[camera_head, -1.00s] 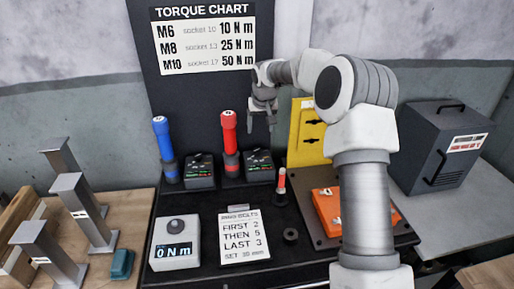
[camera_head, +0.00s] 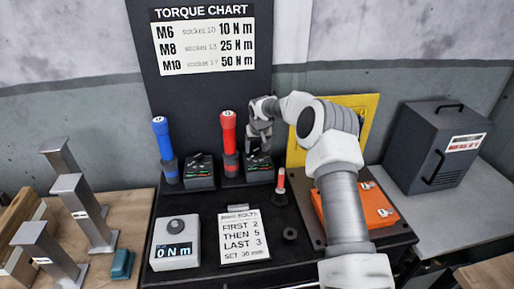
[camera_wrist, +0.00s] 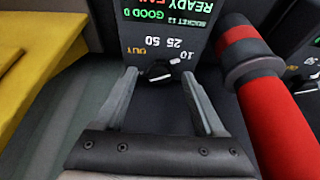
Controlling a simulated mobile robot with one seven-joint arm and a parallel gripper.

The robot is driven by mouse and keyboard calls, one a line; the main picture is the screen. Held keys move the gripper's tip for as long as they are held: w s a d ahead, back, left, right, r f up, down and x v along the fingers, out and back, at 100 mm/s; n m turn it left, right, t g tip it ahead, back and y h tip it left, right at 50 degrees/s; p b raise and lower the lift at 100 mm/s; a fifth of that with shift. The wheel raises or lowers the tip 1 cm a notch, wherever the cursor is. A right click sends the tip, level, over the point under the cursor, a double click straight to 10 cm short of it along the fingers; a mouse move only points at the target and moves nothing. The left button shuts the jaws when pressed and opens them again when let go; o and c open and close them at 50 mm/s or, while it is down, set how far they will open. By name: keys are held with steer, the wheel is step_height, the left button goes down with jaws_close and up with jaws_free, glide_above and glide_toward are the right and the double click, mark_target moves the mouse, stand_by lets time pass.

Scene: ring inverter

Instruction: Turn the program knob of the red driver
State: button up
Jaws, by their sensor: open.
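The red driver (camera_head: 228,135) stands upright in its holder. Beside it on the right is its dark control box (camera_head: 259,174), partly covered by my gripper (camera_head: 263,150). In the wrist view the box face (camera_wrist: 165,30) shows upside down, with a lit screen and the labels OUT, 50, 25 and 10. The black program knob (camera_wrist: 159,72) has a white mark on the side towards the 10. My gripper (camera_wrist: 162,80) is open, with one fingertip on each side of the knob and a visible gap to both. The red driver (camera_wrist: 275,120) also shows there, right of my gripper.
A blue driver (camera_head: 163,145) and its control box (camera_head: 199,172) stand to the left. A small red-topped tool (camera_head: 281,182) stands in front of the red driver's box. A yellow panel (camera_head: 365,108) is close on the right. An orange case (camera_head: 375,208) lies near my arm.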

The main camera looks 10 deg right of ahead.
steer(key=shift+c, duration=0.2)
jaws_close()
stand_by(0.3)
steer(key=n, duration=0.1)
steer(key=n+y, duration=0.1)
steer(key=n, duration=0.2)
steer(key=shift+d+y, duration=0.25)
steer(key=shift+y, duration=0.15)
steer(key=shift+w+n+g+y, duration=0.1)
steer(key=shift+n+g+y, duration=0.45)
steer(key=shift+n, duration=1.25)
